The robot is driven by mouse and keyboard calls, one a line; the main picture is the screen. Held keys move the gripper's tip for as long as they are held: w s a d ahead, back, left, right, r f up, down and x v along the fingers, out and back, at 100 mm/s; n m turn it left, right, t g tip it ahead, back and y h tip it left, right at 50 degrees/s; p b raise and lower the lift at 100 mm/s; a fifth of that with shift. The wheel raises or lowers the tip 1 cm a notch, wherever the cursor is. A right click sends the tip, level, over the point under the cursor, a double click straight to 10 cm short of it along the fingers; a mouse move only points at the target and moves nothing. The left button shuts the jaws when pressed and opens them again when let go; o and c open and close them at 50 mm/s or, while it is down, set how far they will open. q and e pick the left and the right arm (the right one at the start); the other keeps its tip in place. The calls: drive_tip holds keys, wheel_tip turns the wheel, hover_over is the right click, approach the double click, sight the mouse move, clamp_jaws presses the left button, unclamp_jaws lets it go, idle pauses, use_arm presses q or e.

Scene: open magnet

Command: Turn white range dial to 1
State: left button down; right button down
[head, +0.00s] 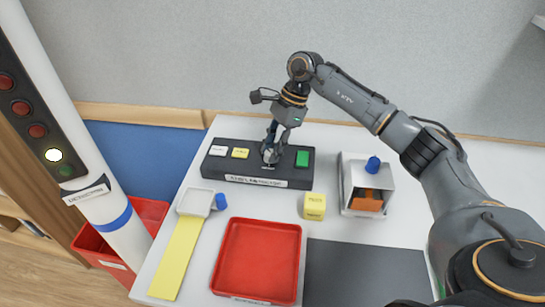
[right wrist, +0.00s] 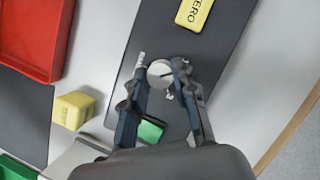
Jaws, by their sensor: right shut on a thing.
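The white range dial (right wrist: 159,75) is a small round knob with a dark line on it, set in the dark control panel (head: 215,172). In the head view it is mostly hidden by my right gripper (head: 270,152). My right gripper, also in the right wrist view (right wrist: 161,65), reaches down from above with a finger on each side of the dial and is shut on it. The marks around the dial are too small to read. My left gripper is not in view.
The panel also bears a white button (head: 218,150), a yellow button (head: 240,153) and a green button (head: 303,158). A yellow block (head: 315,206), a red tray (head: 257,296) and a metal box with a blue knob (head: 372,166) stand nearby on the white table.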

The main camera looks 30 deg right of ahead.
drive_tip(key=shift+w+n+g+b, duration=0.1)
drive_tip(key=shift+n+g+b, duration=0.4)
drive_tip(key=shift+n+b, duration=0.45)
drive_tip(key=shift+n, duration=0.35)
drive_tip(key=c, duration=1)
unclamp_jaws()
drive_tip(key=shift+c, duration=0.2)
drive_tip(key=v, duration=1.2)
